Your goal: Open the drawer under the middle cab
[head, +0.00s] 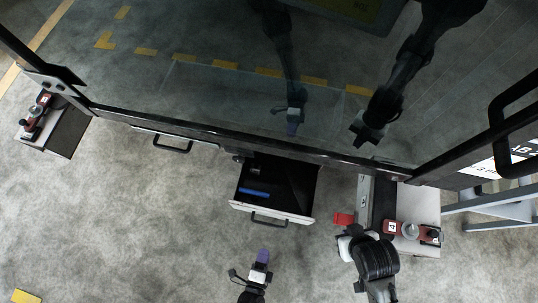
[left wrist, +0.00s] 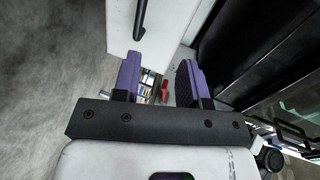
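The drawer under the middle cab (head: 295,183) is pulled out from below the dark glass front, and its black interior shows a blue bar (head: 254,192) inside. Its white front (head: 295,216) carries a black handle (head: 268,220). My left gripper (head: 263,255), with purple fingers, is below the handle in the head view, apart from it. In the left wrist view its fingers (left wrist: 158,80) stand apart with nothing held between them. The drawer front and handle (left wrist: 140,20) show beyond the fingers there. My right gripper (head: 344,218), with red fingertips, is right of the drawer; its opening is unclear.
A closed drawer with a black handle (head: 172,147) is at the left. Red devices stand on side ledges at the left (head: 37,114) and right (head: 393,228). The large glass pane (head: 220,80) reflects my arms. Grey floor in front is clear.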

